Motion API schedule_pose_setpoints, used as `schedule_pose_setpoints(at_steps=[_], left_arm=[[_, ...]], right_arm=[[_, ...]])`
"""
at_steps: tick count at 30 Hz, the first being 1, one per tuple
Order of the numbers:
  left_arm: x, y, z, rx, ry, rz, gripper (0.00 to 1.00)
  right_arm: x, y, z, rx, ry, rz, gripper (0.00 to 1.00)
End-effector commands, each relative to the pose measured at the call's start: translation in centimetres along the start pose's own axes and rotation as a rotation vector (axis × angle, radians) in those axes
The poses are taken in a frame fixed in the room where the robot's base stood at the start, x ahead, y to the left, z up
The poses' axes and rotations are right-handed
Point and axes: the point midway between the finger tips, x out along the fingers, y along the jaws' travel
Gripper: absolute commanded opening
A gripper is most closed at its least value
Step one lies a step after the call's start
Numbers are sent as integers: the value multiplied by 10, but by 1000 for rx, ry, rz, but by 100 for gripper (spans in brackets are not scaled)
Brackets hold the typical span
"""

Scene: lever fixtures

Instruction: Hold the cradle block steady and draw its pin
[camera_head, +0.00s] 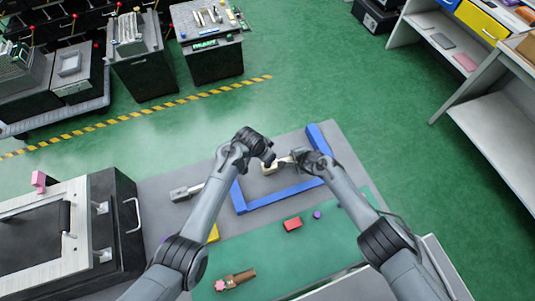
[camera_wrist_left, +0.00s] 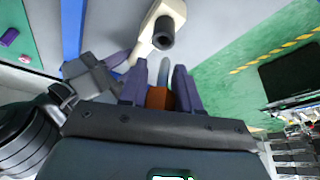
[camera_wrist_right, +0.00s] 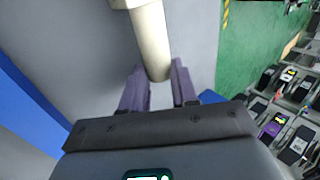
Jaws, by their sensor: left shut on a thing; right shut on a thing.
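The beige cradle block (camera_head: 270,169) is over the grey table top inside the blue corner rail. In the left wrist view, the block (camera_wrist_left: 168,12) has a dark round socket facing my left gripper. My right gripper (camera_head: 293,159) is shut on the block's pale round bar (camera_wrist_right: 150,40). My left gripper (camera_wrist_left: 160,85) is shut on the orange grip of the pin (camera_wrist_left: 158,98). The pin's grey shaft points toward the socket, and its rounded tip shows just short of it, apart from the block. In the head view, my left wrist hides the pin.
A grey metal part (camera_head: 186,192) lies to the left. A red block (camera_head: 292,224), a purple piece (camera_head: 317,214) and a brown part (camera_head: 236,280) lie on the green mat (camera_head: 265,250).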

Motion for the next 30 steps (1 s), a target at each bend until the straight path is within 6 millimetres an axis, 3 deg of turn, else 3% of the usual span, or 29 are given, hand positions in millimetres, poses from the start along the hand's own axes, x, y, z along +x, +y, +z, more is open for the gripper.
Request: schedule_pose_setpoints(at_steps=[20,21,26,30], left_arm=[[-18,0,-8,0,0,0,0],[-18,0,-8,0,0,0,0],[-18,0,-8,0,0,0,0],[-18,0,-8,0,0,0,0]], right_arm=[[0,0,0,0,0,-1,0],[0,0,0,0,0,-1,35],[0,0,0,0,0,-1,59],[0,0,0,0,0,0,59]])
